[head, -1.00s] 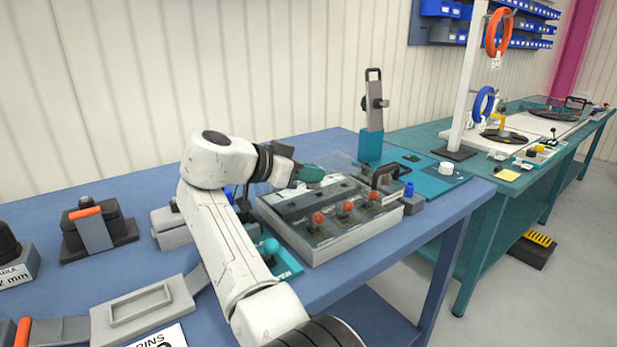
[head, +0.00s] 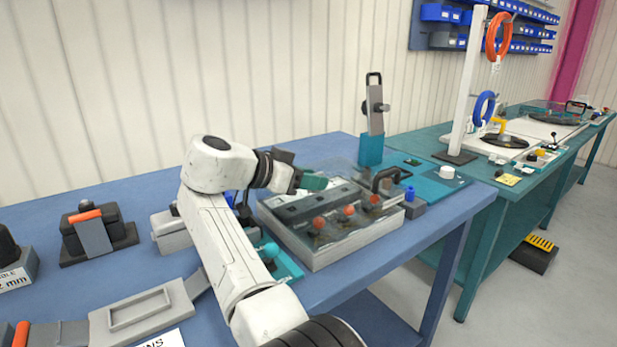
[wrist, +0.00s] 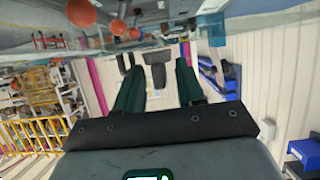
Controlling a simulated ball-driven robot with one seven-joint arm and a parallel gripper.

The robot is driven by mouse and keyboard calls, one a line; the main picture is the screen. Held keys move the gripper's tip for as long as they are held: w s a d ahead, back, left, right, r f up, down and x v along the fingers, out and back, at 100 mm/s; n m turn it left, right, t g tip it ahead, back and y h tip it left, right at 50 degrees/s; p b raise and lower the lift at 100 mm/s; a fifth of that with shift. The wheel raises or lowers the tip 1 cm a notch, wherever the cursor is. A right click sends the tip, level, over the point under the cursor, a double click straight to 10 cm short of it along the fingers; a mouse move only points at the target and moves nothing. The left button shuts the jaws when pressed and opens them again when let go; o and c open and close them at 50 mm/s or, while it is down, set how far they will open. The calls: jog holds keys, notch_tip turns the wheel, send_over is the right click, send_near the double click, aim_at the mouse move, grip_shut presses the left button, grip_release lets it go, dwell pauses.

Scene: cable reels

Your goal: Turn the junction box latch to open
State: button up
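A grey box with a clear cover (head: 318,258), several red-orange knobs and a black handle (head: 385,180) stands on the blue bench; it seems to be the junction box. I cannot make out a latch for certain. My gripper (head: 313,181) has green fingers and is over the back part of this box, partly hiding it. In the wrist view the two fingers of my gripper (wrist: 158,66) are apart. A dark grey block-like part (wrist: 155,75) shows in the gap; I cannot tell whether it is the latch or whether they touch it.
A teal holder (head: 371,150) with an upright grey tool stands behind the box. A small blue-topped block (head: 411,205) is at its right. A small grey box (head: 172,232) is left of my arm. A grey tray (head: 140,305) lies front left. Bare bench (head: 440,222) shows right.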

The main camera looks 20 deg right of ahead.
jog(key=shift+r, duration=0.1)
jog(key=v, duration=1)
jog(key=shift+a, duration=0.35)
jog(key=shift+s+r, duration=0.1)
